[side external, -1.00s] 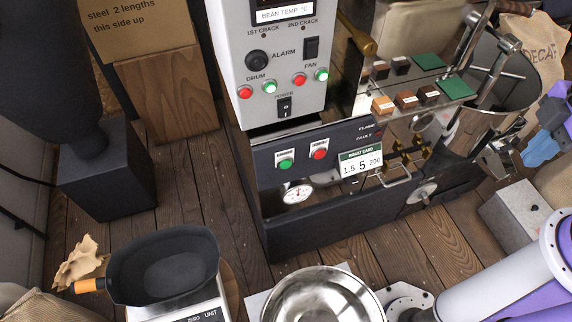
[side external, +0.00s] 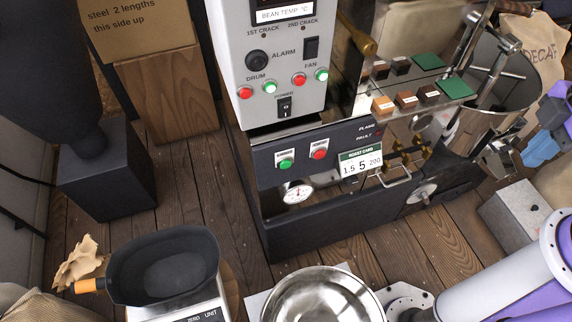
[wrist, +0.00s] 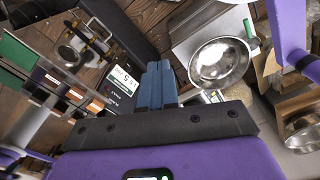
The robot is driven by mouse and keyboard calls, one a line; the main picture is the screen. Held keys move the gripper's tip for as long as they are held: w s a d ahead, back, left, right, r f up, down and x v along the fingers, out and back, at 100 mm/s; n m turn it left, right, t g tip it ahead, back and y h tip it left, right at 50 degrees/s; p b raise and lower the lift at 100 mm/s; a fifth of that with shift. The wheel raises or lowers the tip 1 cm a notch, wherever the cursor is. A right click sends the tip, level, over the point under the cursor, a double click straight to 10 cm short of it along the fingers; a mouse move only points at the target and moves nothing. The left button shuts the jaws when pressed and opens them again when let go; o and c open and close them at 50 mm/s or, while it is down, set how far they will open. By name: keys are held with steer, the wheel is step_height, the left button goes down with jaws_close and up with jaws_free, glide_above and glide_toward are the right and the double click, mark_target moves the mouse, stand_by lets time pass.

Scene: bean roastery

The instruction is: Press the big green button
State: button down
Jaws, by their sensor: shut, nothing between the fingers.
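The green button (side external: 285,163) sits on the dark lower panel of the roaster, left of a red button (side external: 320,154). It looks a little larger than the lit green buttons labelled DRUM (side external: 269,87) and FAN (side external: 322,75) on the grey upper panel. My gripper (wrist: 161,70) shows two blue fingers pressed together with nothing between them. In the side external view its blue fingers (side external: 541,149) are at the right edge, far right of the green button and touching nothing that I can make out. In the wrist view I cannot see the green button.
A roast card (side external: 361,162) stands right of the buttons, beside brass valves and a metal handle. Sample blocks and green cards sit on a shelf above. A steel bowl (side external: 322,296) and a black scoop on a scale (side external: 165,265) stand in front. Floorboards lie open between.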

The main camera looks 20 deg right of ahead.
steer(key=shift+w, duration=0.1)
stand_by(0.3)
steer(key=w+a+f+n+t+h, duration=0.35)
steer(key=w+n, duration=0.25)
steer(key=w, duration=0.4)
steer(key=n+t+y, duration=0.5)
steer(key=n+y, duration=0.1)
steer(key=n, duration=1.9)
glide_toward(285, 164)
steer(key=s+a+f, duration=0.1)
steer(key=s+f, duration=0.5)
steer(key=f, duration=0.1)
steer(key=shift+s+a, duration=0.25)
steer(key=shift+w, duration=0.1)
steer(key=w, duration=0.8)
steer(key=shift+w, duration=0.35)
